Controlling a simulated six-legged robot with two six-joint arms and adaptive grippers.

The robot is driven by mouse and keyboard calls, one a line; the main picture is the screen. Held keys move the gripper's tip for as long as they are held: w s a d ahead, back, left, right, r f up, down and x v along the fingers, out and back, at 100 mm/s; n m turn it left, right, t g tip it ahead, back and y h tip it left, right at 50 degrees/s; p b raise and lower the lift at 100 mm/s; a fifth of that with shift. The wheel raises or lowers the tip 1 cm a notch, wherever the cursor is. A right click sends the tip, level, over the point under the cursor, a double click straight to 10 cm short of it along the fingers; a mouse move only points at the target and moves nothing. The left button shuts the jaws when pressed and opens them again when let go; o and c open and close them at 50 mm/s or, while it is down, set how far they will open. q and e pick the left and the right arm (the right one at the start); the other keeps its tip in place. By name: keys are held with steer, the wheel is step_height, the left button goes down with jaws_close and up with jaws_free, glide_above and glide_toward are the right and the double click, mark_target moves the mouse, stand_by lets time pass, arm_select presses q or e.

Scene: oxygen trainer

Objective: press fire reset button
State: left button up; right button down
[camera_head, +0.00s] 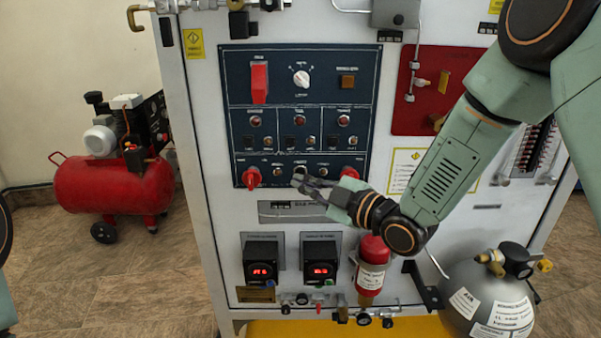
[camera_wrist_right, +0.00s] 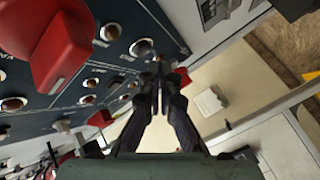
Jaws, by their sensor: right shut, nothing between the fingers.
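The dark blue control panel (camera_head: 300,115) is on the front of the white cabinet in the head view. The labels are too small to read, so I cannot tell which is the fire reset button. My right gripper (camera_head: 300,182) is shut and empty at the panel's lower edge, near the bottom row. In the right wrist view its fingertips (camera_wrist_right: 161,78) are beside the panel; contact cannot be told.
Below the panel are two digital displays (camera_head: 320,262) and a red cylinder (camera_head: 371,268). A red valve plate (camera_head: 428,92) is to the right. A grey tank (camera_head: 487,305) stands lower right, and a red compressor (camera_head: 110,185) stands on the floor at left.

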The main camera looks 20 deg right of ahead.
steer(key=shift+s+a, duration=0.2)
steer(key=shift+s, duration=0.55)
steer(key=shift+s+a, duration=0.2)
steer(key=shift+s, duration=0.55)
steer(key=shift+s+a, duration=0.2)
steer(key=shift+s, duration=0.55)
steer(key=s+d+f+m+g+h, duration=0.2)
steer(key=s+f+m+g+h, duration=0.15)
steer(key=s+f+m, duration=0.5)
steer(key=s+d+f+m+g+h, duration=0.3)
steer(key=s+f+m+g, duration=0.15)
steer(key=f, duration=0.75)
steer(key=s+f+m+g, duration=0.1)
steer(key=s+f+g, duration=0.1)
steer(key=s+f, duration=0.2)
steer(key=s+f+m+g+h, duration=0.1)
steer(key=s+f+g, duration=0.1)
steer(key=s, duration=0.9)
steer(key=s+d+f+m+g+h, duration=0.1)
steer(key=s+f+g, duration=0.1)
steer(key=s+f, duration=0.3)
steer(key=s, duration=0.3)
steer(key=shift+f+g, duration=0.35)
steer(key=shift+g, duration=0.05)
